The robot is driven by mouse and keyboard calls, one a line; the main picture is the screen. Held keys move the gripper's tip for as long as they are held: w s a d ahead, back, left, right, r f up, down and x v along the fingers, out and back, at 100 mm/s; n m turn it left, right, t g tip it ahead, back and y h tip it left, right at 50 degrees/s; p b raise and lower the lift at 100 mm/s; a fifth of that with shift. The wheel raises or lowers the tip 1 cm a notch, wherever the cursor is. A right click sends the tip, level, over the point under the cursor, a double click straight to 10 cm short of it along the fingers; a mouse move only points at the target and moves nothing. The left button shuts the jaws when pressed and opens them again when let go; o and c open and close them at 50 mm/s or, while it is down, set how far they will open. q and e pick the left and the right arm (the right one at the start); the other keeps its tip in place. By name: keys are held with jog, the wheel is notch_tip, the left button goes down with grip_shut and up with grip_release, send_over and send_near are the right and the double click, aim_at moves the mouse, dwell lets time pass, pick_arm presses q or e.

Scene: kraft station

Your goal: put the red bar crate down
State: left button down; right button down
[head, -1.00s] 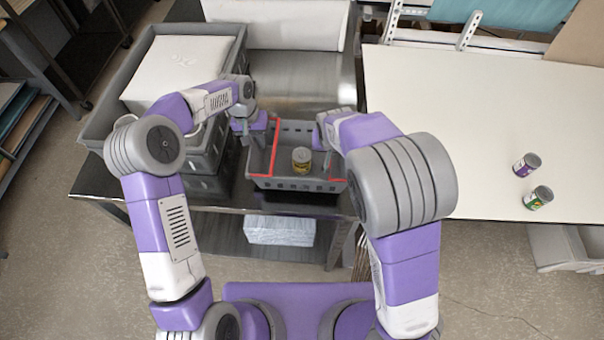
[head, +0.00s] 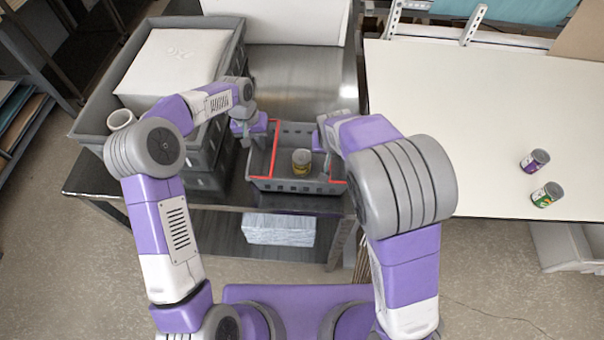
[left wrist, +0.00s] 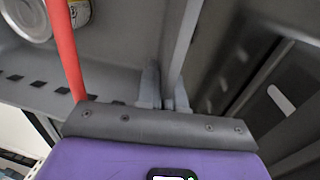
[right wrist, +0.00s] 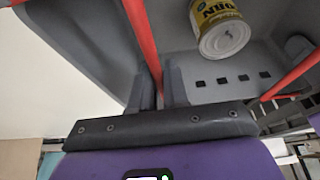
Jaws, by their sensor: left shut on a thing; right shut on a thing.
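The grey crate with red bars (head: 297,186) is between my two arms in the head view, over the front part of the dark metal table. I cannot tell whether its base touches the table. A yellow can (head: 301,163) stands inside it; its label shows in the right wrist view (right wrist: 215,14). My left gripper (head: 266,137) is shut on the crate's left wall, and its fingers pinch the wall in the left wrist view (left wrist: 163,88). My right gripper (head: 321,138) is shut on the right wall; its fingers straddle the rim in the right wrist view (right wrist: 160,88).
A white table (head: 450,120) with two cans (head: 535,161) is at right.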

pick_arm(q)
jog(key=shift+f+b, duration=0.4)
jog(key=shift+f, duration=0.1)
pick_arm(e)
jog(key=shift+f, duration=0.55)
pick_arm(q)
jog(key=c, duration=1.3)
grip_release()
pick_arm(e)
jog(key=c, duration=1.1)
grip_release()
pick_arm(q)
jog(key=shift+o, duration=0.2)
pick_arm(e)
jog(key=shift+r, duration=0.1)
jog(key=shift+s+r, duration=0.1)
jog(key=shift+r, duration=0.05)
pick_arm(q)
notch_tip(320, 180, up, 12)
jog(key=a, duration=0.1)
jog(key=shift+a, duration=0.35)
pick_arm(e)
jog(key=v, duration=1.1)
jog(key=shift+s+r, duration=0.1)
jog(key=shift+r, duration=0.25)
